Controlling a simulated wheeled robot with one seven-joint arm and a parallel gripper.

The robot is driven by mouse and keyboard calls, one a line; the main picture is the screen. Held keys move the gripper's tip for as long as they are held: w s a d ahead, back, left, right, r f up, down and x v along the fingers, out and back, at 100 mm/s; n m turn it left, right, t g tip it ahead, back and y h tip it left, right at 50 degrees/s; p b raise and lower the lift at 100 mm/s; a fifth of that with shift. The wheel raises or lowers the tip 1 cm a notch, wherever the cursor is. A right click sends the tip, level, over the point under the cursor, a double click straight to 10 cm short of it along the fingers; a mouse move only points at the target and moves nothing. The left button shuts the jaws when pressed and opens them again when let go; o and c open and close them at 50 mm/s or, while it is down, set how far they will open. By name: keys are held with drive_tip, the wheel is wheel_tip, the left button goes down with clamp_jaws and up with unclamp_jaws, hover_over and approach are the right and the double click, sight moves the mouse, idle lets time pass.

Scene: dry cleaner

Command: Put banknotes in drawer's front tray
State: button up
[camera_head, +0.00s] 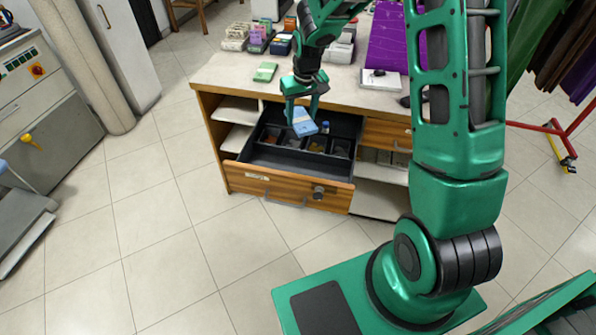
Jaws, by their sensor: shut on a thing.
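My gripper (302,106) is shut on a blue bundle of banknotes (304,126) and holds it, tilted, above the open drawer (345,187). The drawer is pulled out of the wooden counter and has a dark insert. Its front tray (282,161) is a long, wide compartment just behind the drawer front, and looks empty. Behind it are several small compartments with coins or small items, partly hidden by the banknotes and my gripper. A green bundle of banknotes (265,72) lies on the counter top.
A small blue-capped item (325,127) stands in the drawer. My arm covers the counter's right part. The floor before the drawer is clear.

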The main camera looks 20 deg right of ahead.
drive_tip(key=shift+d, duration=0.25)
drive_tip(key=s+a+f+m, duration=0.3)
drive_tip(key=s+f+m, duration=0.35)
drive_tip(key=s, duration=0.35)
drive_tip(key=h, duration=0.1)
approach(303, 172)
drive_tip(key=shift+s+a+f+m+g, duration=0.1)
drive_tip(key=shift+s+f+m+g, duration=0.3)
drive_tip(key=shift+s, duration=0.35)
drive_tip(key=shift+f, duration=2.6)
drive_tip(key=o, duration=1.1)
drive_tip(key=shift+f, duration=0.1)
drive_tip(key=shift+o, duration=0.4)
